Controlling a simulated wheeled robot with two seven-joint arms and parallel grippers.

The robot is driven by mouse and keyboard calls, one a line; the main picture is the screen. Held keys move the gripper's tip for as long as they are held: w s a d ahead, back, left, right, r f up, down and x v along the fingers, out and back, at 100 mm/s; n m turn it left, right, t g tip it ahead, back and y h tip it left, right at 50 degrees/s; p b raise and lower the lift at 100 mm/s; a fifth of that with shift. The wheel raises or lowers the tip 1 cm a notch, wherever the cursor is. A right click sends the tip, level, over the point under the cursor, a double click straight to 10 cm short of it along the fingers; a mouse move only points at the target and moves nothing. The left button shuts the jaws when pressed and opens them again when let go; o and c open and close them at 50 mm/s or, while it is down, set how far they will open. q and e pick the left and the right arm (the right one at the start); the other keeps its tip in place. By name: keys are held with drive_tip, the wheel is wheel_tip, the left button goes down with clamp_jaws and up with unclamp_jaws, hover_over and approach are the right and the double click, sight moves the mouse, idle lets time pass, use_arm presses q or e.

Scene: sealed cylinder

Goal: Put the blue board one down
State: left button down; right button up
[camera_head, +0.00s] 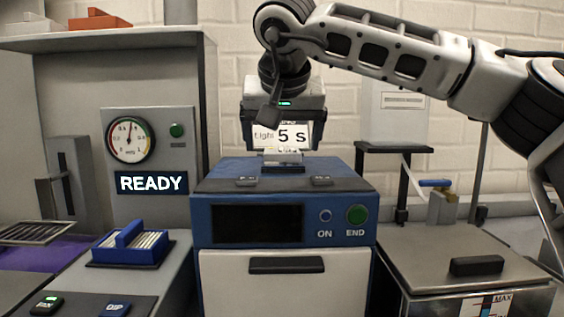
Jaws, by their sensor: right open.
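My right gripper (281,146) points down above the blue-topped machine (215,181), its two fingers apart. A blue rack (128,248) with a raised blue bar and pale upright slats stands on the left bench. No piece is plainly recognisable as a blue board. My left gripper is not in view.
A gauge panel (180,150) reads READY. A lidded grey box (470,250) stands right; a blue-handled valve (436,183) is behind it.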

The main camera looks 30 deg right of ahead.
drive_tip(key=shift+x, duration=1.4)
drive_tip(key=c, duration=1.2)
